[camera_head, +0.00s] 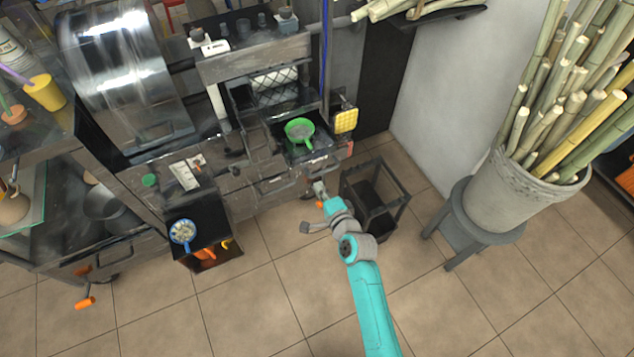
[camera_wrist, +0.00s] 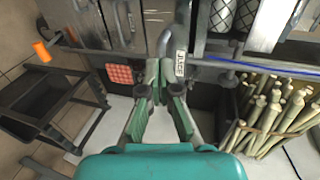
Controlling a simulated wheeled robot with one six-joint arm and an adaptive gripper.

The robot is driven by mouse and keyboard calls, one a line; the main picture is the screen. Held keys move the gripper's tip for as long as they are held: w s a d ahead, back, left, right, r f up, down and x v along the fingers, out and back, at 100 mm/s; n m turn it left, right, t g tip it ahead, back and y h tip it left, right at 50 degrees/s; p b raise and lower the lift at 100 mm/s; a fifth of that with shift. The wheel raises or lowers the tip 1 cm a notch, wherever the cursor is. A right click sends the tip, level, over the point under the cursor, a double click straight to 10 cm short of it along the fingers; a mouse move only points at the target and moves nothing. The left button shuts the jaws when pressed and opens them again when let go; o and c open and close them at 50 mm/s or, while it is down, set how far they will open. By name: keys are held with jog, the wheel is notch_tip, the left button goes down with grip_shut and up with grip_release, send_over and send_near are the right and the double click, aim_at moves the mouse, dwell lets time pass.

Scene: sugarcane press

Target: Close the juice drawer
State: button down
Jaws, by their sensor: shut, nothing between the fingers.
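A white label reading "JUICE" (camera_wrist: 180,63) shows in the wrist view on the front of the press unit, just right of my fingertips. A curved grey metal bar (camera_wrist: 165,38) is just beyond the fingertips. My gripper (camera_wrist: 160,68) is shut and empty, close to this front; I cannot tell whether it touches it. In the head view my gripper (camera_head: 319,189) is low in front of the unit, just right of a drawer-like front (camera_head: 284,182). How far the juice drawer stands out is not clear, as my gripper partly covers that area.
A green strainer (camera_head: 300,130) sits on the unit above, with a yellow pad (camera_head: 346,121) beside it. A dark open-frame stand (camera_head: 401,213) is right of my gripper. A bin of cane (camera_head: 530,200) stands farther right.

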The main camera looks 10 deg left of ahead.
aim_at(313, 177)
jog(key=shift+x, duration=1.6)
